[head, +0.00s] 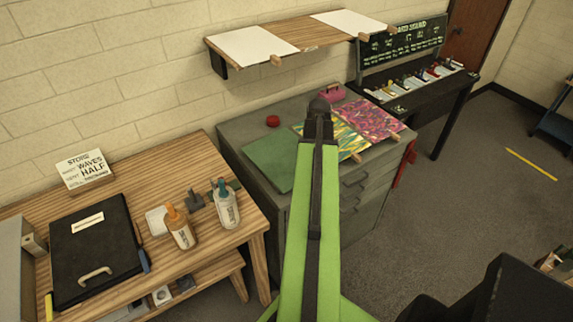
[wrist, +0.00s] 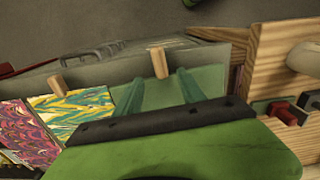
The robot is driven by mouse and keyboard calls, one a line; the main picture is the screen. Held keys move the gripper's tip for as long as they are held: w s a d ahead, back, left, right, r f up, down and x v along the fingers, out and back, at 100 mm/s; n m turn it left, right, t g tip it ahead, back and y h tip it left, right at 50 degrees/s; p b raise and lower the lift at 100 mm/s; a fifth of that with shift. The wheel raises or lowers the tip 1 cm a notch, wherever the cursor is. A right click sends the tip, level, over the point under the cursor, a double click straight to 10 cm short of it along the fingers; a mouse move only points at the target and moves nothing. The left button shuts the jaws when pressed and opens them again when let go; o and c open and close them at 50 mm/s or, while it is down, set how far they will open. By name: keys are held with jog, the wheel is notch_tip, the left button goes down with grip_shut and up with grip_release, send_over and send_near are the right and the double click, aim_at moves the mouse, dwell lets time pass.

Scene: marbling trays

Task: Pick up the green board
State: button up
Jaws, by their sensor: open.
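The green board (head: 268,162) lies flat on top of the grey cabinet (head: 245,118), at its left end in the head view. In the wrist view the green board (wrist: 158,98) lies beyond my fingers, with a wooden peg handle (wrist: 160,62) at its edge. My gripper (wrist: 160,76) is open, its two fingers apart and pointing toward the board and its handle. Nothing shows between the fingers as held. My own arm covers the board's right part in the head view, and the gripper is hidden there.
A yellow-green marbled board (head: 342,135) and a pink marbled board (head: 367,119) lie to the right on the cabinet. A red round tin (head: 273,121) sits behind. A wooden table (head: 255,225) with bottles stands left. Grey floor (head: 475,190) is open at right.

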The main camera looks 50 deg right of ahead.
jog(key=f+b, duration=0.5)
jog(key=shift+w+f, duration=0.15)
jog(key=shift+w, duration=0.1)
grip_shut()
